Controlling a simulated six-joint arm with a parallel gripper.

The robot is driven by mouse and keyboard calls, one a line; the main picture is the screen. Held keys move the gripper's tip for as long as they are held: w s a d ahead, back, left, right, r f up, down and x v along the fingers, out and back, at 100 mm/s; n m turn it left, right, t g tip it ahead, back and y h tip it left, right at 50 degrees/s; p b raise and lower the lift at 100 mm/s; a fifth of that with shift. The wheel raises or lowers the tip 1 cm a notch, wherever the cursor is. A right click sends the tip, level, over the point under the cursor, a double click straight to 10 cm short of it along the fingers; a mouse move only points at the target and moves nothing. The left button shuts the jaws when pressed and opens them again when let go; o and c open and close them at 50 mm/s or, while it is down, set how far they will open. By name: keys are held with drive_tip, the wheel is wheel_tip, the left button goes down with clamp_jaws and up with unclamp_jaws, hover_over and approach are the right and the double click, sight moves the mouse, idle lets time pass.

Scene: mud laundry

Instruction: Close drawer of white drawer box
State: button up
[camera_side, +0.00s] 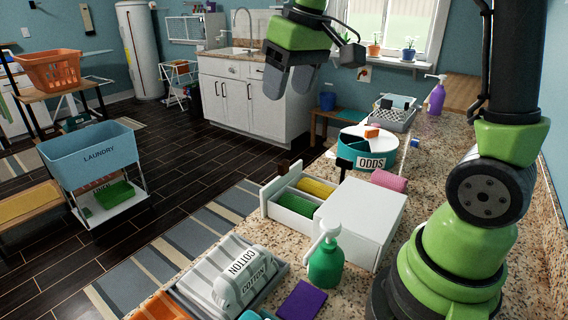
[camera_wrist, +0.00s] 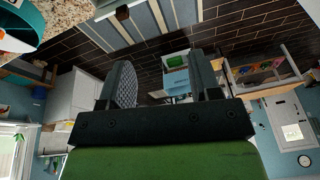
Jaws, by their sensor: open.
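The white drawer box (camera_side: 365,217) stands on the speckled counter in the side view. Its drawer (camera_side: 272,210) is pulled out to the left and holds a green item (camera_side: 298,204) and a yellow item (camera_side: 317,188). My gripper (camera_side: 288,84) is high above and behind the drawer, apart from it, with its fingers spread and nothing between them. In the wrist view my gripper (camera_wrist: 160,80) shows two separated fingers facing the room and floor. A small part of a white thing at the top edge of that view is too cropped to identify surely.
A green pump bottle (camera_side: 326,262) stands close in front of the box. A pink roll (camera_side: 389,181) lies behind it, near the round teal ODDS container (camera_side: 368,150). A grey tray with a COTTON-labelled item (camera_side: 243,278) and a purple cloth (camera_side: 302,301) occupy the near counter.

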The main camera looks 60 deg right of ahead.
drive_tip(key=w+d+f+g, duration=0.2)
drive_tip(key=w+d+f, duration=0.2)
drive_tip(key=f, duration=0.1)
drive_tip(key=n+g, duration=0.1)
drive_tip(key=n, duration=0.1)
approach(283, 161)
drive_tip(key=shift+a+f, duration=0.1)
drive_tip(key=shift+a, duration=0.15)
drive_tip(key=shift+d+f, duration=0.1)
drive_tip(key=shift+f, duration=0.6)
wheel_tip(283, 161, down, 9)
drive_tip(key=shift+r, duration=0.1)
